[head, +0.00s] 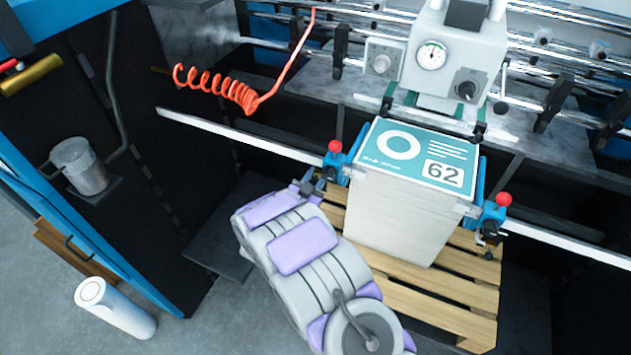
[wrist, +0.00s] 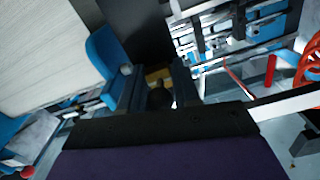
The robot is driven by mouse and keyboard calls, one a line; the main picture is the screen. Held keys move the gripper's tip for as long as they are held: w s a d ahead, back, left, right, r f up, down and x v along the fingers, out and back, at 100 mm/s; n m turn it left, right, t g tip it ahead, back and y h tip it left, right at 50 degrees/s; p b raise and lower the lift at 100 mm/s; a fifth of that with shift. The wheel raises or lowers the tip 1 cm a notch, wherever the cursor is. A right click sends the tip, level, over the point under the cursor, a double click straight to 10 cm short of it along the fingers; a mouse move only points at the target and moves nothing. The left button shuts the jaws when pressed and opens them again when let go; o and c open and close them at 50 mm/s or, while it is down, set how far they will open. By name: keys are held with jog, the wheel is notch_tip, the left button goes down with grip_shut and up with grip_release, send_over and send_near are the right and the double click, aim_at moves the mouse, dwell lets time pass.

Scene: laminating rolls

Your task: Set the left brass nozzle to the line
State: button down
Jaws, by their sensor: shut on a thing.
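The left blue nozzle holder (head: 336,160), with a red ball on top, stands at the left corner of the paper stack (head: 395,215). My gripper (head: 311,188) reaches its lower left side. In the wrist view my gripper (wrist: 159,88) is shut on a small dark round part (wrist: 160,99). A yellowish-brown patch (wrist: 157,76) shows behind it; I cannot tell whether it is brass or pallet wood. The left brass nozzle and its line cannot be made out clearly, with my gripper in front. The matching right holder (head: 487,214) stands at the stack's right corner.
The stack, topped by a teal sheet marked 62 (head: 441,172), stands on a wooden pallet (head: 430,308). A gauge unit (head: 455,55) is behind it. A rail (head: 240,137) runs past the holders. A red coiled hose (head: 215,88) hangs to the left.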

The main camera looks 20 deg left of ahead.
jog(key=c, duration=1)
grip_release()
jog(key=shift+a+f, duration=0.1)
jog(key=shift+o, duration=0.2)
jog(key=s+a, duration=0.1)
jog(key=s, duration=1.6)
jog(key=shift+s+a, duration=0.15)
jog(key=shift+a, duration=0.1)
jog(key=w+r+g+y+b, duration=0.1)
jog(key=w+r+g+y, duration=0.1)
jog(key=w+g+y, duration=0.35)
jog(key=s+d+r+n+g+b, duration=0.2)
jog(key=d+r+g, duration=0.4)
jog(key=s+d+r+g+h+b, duration=0.1)
jog(key=s+d+g, duration=0.3)
jog(key=s+d, duration=1)
jog(key=s+d+r+n+g+h, duration=0.1)
jog(key=s+d+r+g+h, duration=0.2)
jog(key=s+d, duration=1.1)
jog(key=d+g, duration=0.1)
jog(key=d, duration=0.3)
jog(key=shift+s+r+b, duration=0.2)
jog(key=shift+r+b, duration=0.2)
